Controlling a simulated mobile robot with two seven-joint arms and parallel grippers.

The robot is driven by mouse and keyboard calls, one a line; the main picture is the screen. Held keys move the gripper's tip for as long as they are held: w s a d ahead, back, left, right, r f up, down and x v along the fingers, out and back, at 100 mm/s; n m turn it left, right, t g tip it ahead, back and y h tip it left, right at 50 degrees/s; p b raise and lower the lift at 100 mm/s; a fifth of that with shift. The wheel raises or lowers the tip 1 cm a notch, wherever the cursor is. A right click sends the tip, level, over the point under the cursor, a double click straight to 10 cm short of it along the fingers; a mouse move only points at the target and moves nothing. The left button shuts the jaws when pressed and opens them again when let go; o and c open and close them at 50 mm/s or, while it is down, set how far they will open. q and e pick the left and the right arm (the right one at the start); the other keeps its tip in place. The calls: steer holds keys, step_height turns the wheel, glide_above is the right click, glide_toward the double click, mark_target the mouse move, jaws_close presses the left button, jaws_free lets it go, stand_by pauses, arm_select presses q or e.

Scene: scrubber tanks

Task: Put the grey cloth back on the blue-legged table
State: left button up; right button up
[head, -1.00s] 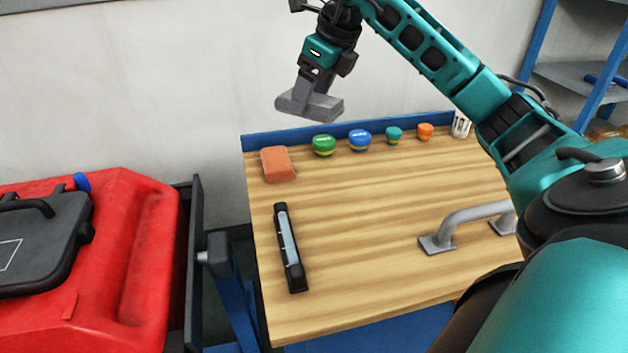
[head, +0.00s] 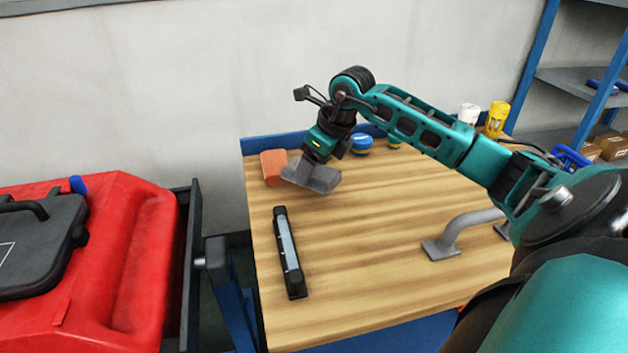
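The grey cloth (head: 312,176) is in my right gripper (head: 318,162), whose arm comes in from the right. The gripper is shut on it. The cloth is at the back left of the wooden tabletop (head: 380,250), just right of the orange sponge-like block (head: 273,167) and partly in front of it. I cannot tell whether the cloth touches the tabletop or hangs just above it. The blue-legged table (head: 232,305) shows its blue leg at the left. My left gripper is not in view.
A black bar-shaped tool (head: 289,252) lies on the table's left part. A grey handle (head: 462,232) stands at the right. A blue-capped round item (head: 361,143) sits at the back edge. A red machine (head: 130,250) stands left of the table. The middle of the tabletop is clear.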

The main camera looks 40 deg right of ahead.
mark_target(318, 172)
steer(key=shift+f, duration=2)
steer(key=o, duration=1.1)
steer(key=shift+f, duration=0.1)
steer(key=v, duration=1.2)
